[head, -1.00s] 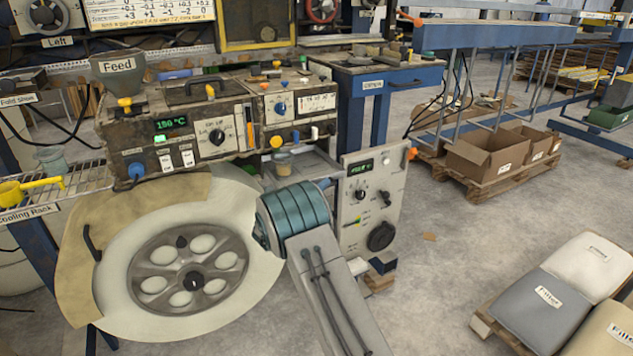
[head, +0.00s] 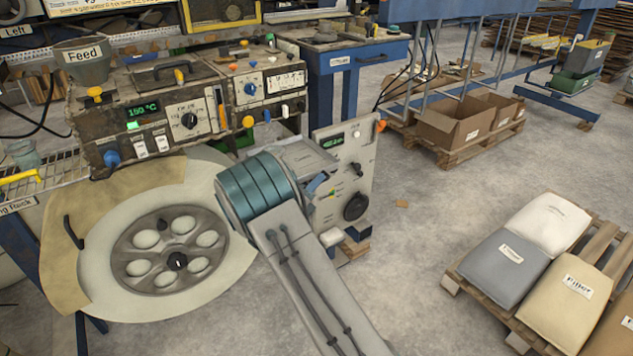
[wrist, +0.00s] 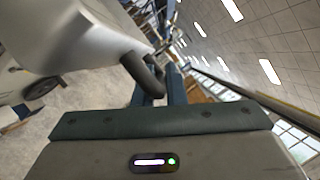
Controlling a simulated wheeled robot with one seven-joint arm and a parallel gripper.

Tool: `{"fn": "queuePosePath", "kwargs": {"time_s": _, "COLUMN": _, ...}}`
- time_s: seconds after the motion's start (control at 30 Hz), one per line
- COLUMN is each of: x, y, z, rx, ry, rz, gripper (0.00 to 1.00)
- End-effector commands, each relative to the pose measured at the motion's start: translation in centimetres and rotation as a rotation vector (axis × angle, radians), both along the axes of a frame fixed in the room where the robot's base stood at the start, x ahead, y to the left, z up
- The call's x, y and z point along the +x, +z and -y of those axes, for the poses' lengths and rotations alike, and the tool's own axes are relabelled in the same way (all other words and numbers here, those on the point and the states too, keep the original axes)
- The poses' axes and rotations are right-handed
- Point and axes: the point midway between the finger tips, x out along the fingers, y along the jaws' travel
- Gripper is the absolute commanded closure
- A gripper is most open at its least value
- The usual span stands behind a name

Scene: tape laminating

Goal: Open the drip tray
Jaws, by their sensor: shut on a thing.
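My gripper (wrist: 160,98) shows in the wrist view as blue-grey fingers reaching away from a wide dark plate. It is shut on a dark curved handle (wrist: 143,73) that joins a smooth pale body at the upper left. In the head view my banded arm bends in front of the machine, and my gripper's end lies in a cluttered spot left of the grey control panel. The arm hides much of what lies there. I cannot pick out the drip tray's body for sure, nor tell how far out it stands.
The grey panel (head: 345,178) with a knob stands close right of my gripper. A large pale disc (head: 105,290) and the control box (head: 150,115) are to the left. A pallet with bags (head: 505,258) is at the right. Floor between is mostly clear.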

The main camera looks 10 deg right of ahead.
Motion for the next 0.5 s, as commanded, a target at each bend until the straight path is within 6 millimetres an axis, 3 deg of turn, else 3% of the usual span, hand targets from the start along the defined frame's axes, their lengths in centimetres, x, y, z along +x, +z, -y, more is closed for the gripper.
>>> {"fn": "queuePosePath", "kwargs": {"time_s": 0.07, "x": 0.02, "y": 0.00, "z": -0.17, "rx": 0.000, "ry": 0.003, "rz": 0.001, "gripper": 1.00}}
{"fn": "queuePosePath", "kwargs": {"time_s": 0.1, "x": 0.03, "y": -0.01, "z": -0.18, "rx": 0.000, "ry": 0.003, "rz": 0.001, "gripper": 0.86}}
{"fn": "queuePosePath", "kwargs": {"time_s": 0.13, "x": 0.03, "y": -0.01, "z": -0.18, "rx": 0.000, "ry": 0.004, "rz": 0.000, "gripper": 0.80}}
{"fn": "queuePosePath", "kwargs": {"time_s": 0.5, "x": -0.25, "y": -0.11, "z": -0.42, "rx": 0.000, "ry": 0.003, "rz": -0.001, "gripper": 0.80}}
